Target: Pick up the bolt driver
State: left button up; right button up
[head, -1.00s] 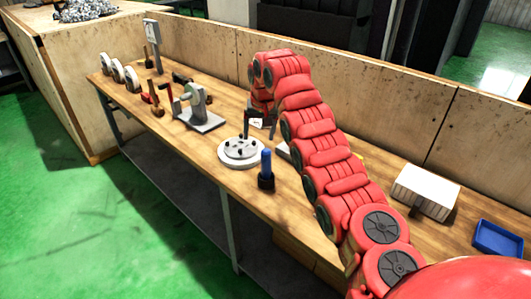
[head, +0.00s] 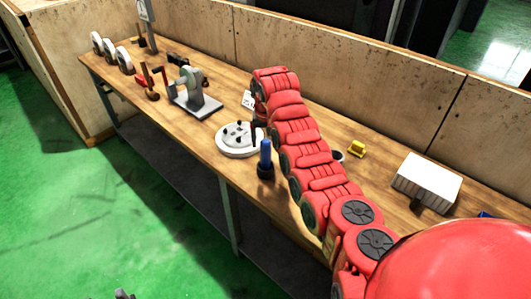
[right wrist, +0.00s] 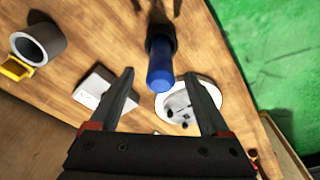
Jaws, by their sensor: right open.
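The bolt driver, with a blue handle and black lower end (head: 265,158), stands upright near the front edge of the workbench. In the right wrist view its blue handle (right wrist: 160,68) shows between and just beyond the fingertips of my right gripper (right wrist: 160,76). That gripper is open, with nothing between its fingers, and appears apart from the driver. In the head view my red right arm hides most of the right gripper. A small dark part at the bottom edge of the head view may be my left gripper; its jaws cannot be made out.
A round white plate with black pegs (head: 238,138) lies close beside the driver. A grey bench grinder (head: 194,95) and several wheels stand at the left. A yellow part (head: 357,149) and a white ribbed box (head: 427,182) lie at the right. A wooden wall backs the bench.

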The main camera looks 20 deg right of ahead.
aim_at(265, 148)
jog(key=shift+w+f, duration=0.15)
jog(key=shift+f, duration=0.25)
jog(key=shift+w+d+f+p, duration=0.1)
jog(key=shift+w+f+p, duration=0.15)
jog(key=shift+f+p, duration=0.55)
jog(key=shift+f, duration=0.35)
jog(key=shift+w+f+p, duration=0.1)
jog(key=shift+f+p, duration=0.2)
jog(key=shift+f, duration=0.25)
jog(key=shift+w+d+f, duration=0.1)
jog(key=shift+w+f, duration=0.15)
jog(key=shift+f, duration=0.6)
grip_shut()
